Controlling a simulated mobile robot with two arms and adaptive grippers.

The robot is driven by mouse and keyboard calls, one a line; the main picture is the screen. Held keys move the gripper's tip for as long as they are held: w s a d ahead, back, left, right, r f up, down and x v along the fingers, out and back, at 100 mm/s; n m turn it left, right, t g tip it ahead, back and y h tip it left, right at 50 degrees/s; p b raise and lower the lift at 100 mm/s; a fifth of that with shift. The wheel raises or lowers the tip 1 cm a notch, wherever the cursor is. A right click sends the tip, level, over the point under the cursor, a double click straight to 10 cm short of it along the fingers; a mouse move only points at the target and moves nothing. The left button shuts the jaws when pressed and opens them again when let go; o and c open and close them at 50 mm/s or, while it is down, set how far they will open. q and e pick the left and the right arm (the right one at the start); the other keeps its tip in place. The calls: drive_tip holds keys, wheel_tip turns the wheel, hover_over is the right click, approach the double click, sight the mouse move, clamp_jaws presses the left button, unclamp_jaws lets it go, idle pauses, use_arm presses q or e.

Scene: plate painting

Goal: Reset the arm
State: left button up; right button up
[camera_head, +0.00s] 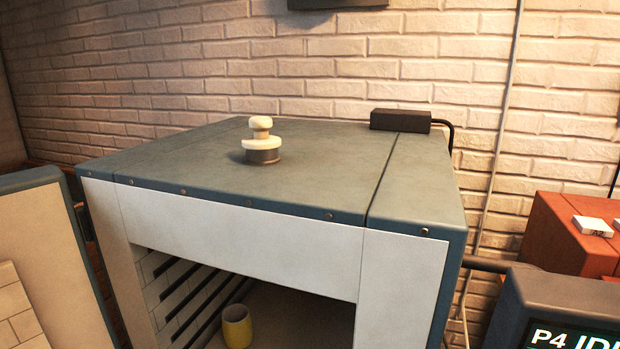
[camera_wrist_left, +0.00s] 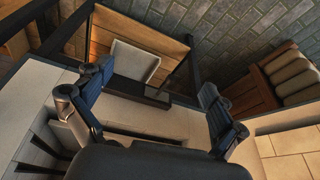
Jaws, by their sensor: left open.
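My left gripper (camera_wrist_left: 160,112) shows in the left wrist view with its two dark fingers spread apart. It is open, and nothing is between the fingers. It is not visible in the head view. My right gripper is in neither view. The head view shows a kiln-like cabinet (camera_head: 240,229) with an open front. A yellow cup (camera_head: 237,327) stands inside it on the left side.
A white knob (camera_head: 261,143) and a black box (camera_head: 400,120) sit on the cabinet's top. An open door (camera_head: 45,255) stands at left. A dark display (camera_head: 560,310) and red-brown block (camera_head: 572,236) are at right. The wrist view shows a wooden frame (camera_wrist_left: 167,41).

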use_arm(q)
drive_tip(key=s+f+g, duration=0.1)
drive_tip(key=s+f, duration=0.2)
drive_tip(key=f, duration=2.2)
drive_tip(key=s+a+f+g, duration=0.1)
drive_tip(key=s+a+f, duration=0.2)
drive_tip(key=s+f, duration=1.1)
drive_tip(key=shift+s+f, duration=0.15)
drive_tip(key=shift+s, duration=0.8)
